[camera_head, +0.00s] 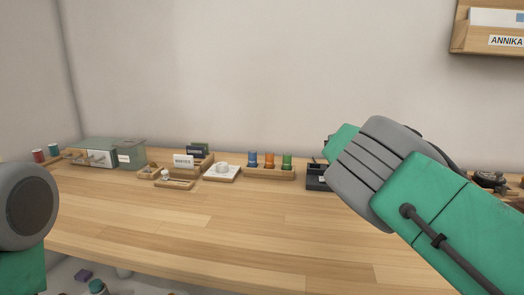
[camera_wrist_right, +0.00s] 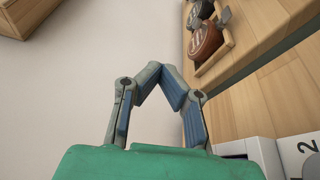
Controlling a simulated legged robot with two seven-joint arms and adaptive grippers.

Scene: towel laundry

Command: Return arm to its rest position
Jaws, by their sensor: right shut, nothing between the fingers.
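My right gripper (camera_wrist_right: 163,73) is seen in the right wrist view, its two fingers bent inward with their tips together. It is shut with nothing between the fingers. In the head view my right arm (camera_head: 425,205), green and grey, reaches in from the lower right, raised in front of the table's right part; its fingers cannot be made out there. My left arm (camera_head: 28,205) shows only as a grey round joint and green link at the left edge. The left gripper is out of view.
The wooden table (camera_head: 220,230) has a clear front. Along its back stand a grey-green box (camera_head: 125,152), small wooden trays and a rack of coloured spools (camera_head: 270,161). A wall shelf (camera_head: 485,40) hangs upper right. A white box (camera_wrist_right: 300,155) is near the right gripper.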

